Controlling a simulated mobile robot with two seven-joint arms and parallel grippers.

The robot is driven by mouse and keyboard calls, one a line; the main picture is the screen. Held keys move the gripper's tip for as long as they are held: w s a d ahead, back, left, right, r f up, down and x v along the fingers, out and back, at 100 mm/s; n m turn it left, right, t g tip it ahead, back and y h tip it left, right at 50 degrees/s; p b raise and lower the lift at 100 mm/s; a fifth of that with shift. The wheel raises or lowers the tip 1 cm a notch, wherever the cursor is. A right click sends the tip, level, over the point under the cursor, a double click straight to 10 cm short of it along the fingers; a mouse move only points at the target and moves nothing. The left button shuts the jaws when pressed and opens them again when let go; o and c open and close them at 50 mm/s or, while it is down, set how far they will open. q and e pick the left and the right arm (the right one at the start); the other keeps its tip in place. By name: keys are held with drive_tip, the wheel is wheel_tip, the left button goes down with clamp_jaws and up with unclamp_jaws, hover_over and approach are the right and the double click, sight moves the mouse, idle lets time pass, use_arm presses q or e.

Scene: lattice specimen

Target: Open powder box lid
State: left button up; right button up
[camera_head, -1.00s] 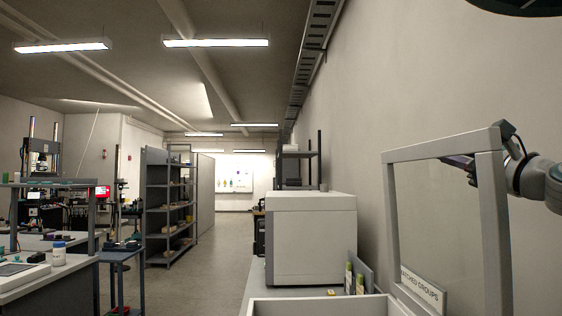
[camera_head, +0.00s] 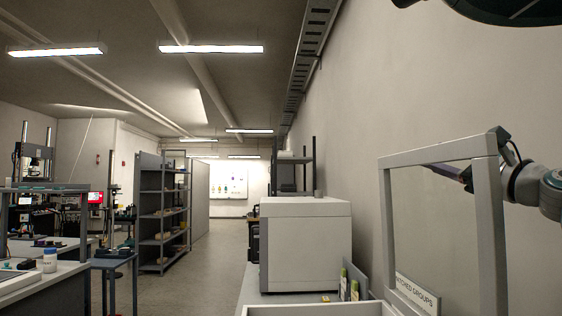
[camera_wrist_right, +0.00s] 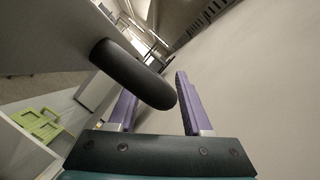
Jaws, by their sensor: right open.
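The powder box shows its pale rim (camera_head: 318,309) at the bottom of the head view. Its lid, a clear pane in a grey frame (camera_head: 440,152), stands raised, close to upright, above the right side of the box. My right gripper (camera_head: 432,168) shows through the pane near the lid's top edge. In the right wrist view my right gripper's purple fingers (camera_wrist_right: 157,88) are apart. A dark rounded bar (camera_wrist_right: 135,74), seemingly the lid's handle, lies at the left finger and partly hides it. Contact cannot be told. My left gripper is out of view.
A white boxy machine (camera_head: 305,245) stands behind the box. A "matched groups" sign (camera_head: 417,293) is seen through the lid. Green-yellow items (camera_wrist_right: 38,124) lie inside a pale-walled space in the wrist view. A wall runs along the right; a shelf rack (camera_head: 163,210) stands far left.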

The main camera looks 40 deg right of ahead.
drive_tip(key=shift+s+f, duration=0.1)
drive_tip(key=b+v, duration=0.3)
drive_tip(key=v, duration=0.6)
drive_tip(key=shift+s, duration=0.35)
drive_tip(key=shift+a, duration=0.15)
